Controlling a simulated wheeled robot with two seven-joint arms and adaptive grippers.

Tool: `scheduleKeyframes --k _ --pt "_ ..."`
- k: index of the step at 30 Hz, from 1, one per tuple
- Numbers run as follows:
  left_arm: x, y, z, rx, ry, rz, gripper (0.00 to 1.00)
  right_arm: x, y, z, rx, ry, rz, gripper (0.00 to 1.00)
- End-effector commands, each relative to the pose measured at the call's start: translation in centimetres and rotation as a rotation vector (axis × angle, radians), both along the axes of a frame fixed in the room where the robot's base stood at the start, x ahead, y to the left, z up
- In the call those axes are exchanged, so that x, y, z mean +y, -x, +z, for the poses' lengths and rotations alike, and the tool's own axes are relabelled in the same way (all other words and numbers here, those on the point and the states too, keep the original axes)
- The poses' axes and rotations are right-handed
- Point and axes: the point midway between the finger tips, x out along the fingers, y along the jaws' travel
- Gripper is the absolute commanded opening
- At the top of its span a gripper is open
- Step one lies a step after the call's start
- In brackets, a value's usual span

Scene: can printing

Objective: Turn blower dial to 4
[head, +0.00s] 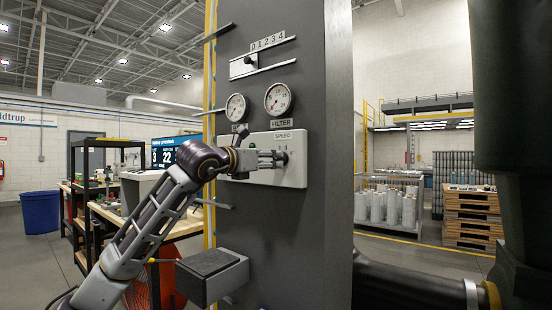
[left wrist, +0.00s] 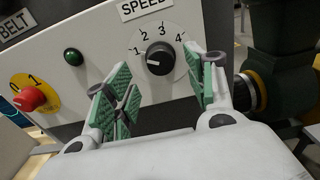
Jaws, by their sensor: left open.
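A black round dial (left wrist: 159,58) sits on a pale panel (left wrist: 95,45) under a SPEED label, with the numbers 1 to 4 around it. Its white mark points left, close to the 1. In the head view the panel (head: 300,175) is on a grey column, and the dial (head: 285,157) is partly hidden by my fingers. My left gripper (head: 272,159) is in front of the dial, fingers toward it. In the left wrist view the open gripper (left wrist: 165,88) has green-padded fingers below and either side of the dial. I cannot tell whether they touch it. My right gripper is not in view.
The panel also has a green button (left wrist: 73,57) and a red knob (left wrist: 30,98) on a yellow plate. Above it are two gauges (head: 279,98) and a slider (head: 249,61) marked 0 to 4. A dark box (head: 212,271) juts out below. A thick dark pipe (head: 512,80) stands right.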

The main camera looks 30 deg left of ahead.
Motion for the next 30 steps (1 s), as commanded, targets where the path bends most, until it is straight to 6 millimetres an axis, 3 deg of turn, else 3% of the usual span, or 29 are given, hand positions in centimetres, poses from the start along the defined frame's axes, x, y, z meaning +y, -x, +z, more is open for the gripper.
scheduleKeyframes --k 12,26,30 --pt "-0.4 -4.0 0.0 0.000 0.001 -0.001 0.55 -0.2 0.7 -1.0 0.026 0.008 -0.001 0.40" --pt "-0.4 -4.5 0.0 0.000 -0.001 0.000 0.55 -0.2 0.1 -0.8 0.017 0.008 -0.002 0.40" --pt "-0.4 -4.5 0.0 0.000 -0.001 0.000 0.37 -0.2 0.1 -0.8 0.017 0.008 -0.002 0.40"
